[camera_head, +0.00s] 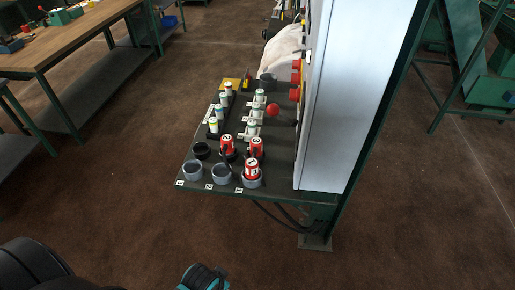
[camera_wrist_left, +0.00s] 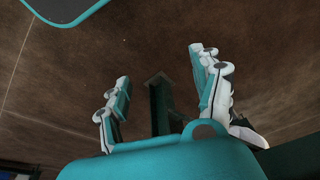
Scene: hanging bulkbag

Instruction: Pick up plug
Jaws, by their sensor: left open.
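Three red plugs with white number bands stand on the dark shelf (camera_head: 283,177) in the head view. The plug marked 1 (camera_head: 251,169) stands in the front right grey ring. The plug marked 2 (camera_head: 227,144) and the plug marked 3 (camera_head: 256,147) stand behind it. The left (camera_head: 193,169) and middle (camera_head: 221,173) grey rings are empty, as is a black ring (camera_head: 202,150). My left gripper (camera_wrist_left: 160,65) is open and empty in the left wrist view, over brown floor, with no plug near its fingers. My right gripper is not seen.
Several grey-white valves or connectors (camera_head: 254,120) and a red knob (camera_head: 273,110) stand behind the plugs. A tall white panel (camera_head: 345,100) and green frame close off the shelf's right side. A wooden workbench (camera_head: 75,35) stands back left. The floor before the shelf is clear.

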